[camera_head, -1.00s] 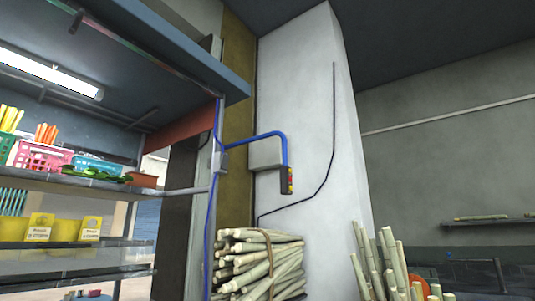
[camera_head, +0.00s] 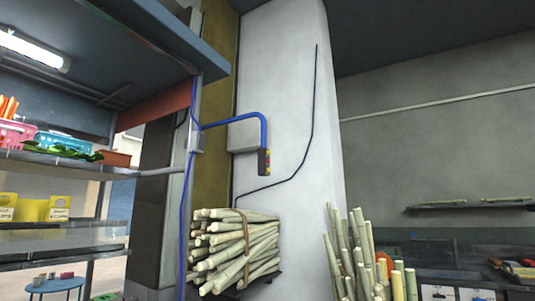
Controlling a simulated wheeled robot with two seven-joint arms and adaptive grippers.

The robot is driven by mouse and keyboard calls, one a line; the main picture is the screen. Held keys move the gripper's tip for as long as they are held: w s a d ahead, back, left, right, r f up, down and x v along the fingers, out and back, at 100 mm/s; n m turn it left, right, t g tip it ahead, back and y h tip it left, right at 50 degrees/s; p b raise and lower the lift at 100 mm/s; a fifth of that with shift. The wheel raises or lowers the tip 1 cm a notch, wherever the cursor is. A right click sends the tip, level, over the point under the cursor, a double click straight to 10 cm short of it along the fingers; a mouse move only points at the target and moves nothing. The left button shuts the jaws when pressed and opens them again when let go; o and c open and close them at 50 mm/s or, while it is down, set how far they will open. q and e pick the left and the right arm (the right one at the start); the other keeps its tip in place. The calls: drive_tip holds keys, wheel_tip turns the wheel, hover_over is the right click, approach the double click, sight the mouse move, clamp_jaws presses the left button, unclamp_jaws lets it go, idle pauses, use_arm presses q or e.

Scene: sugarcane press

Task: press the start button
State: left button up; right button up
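A small dark control box (camera_head: 264,161) with red and yellow marks hangs at the end of a bent blue pipe (camera_head: 236,121), in front of the white pillar. The marks are too small to tell which one is the start button. A grey box (camera_head: 241,136) sits behind the pipe on the pillar. Neither of my grippers shows in the head view.
A bundle of cane (camera_head: 232,247) lies below the control box. Upright cane stalks (camera_head: 362,262) stand to its right. A stall with shelves (camera_head: 60,247) and baskets (camera_head: 62,142) fills the left. A dark counter with items (camera_head: 445,275) is at the right back.

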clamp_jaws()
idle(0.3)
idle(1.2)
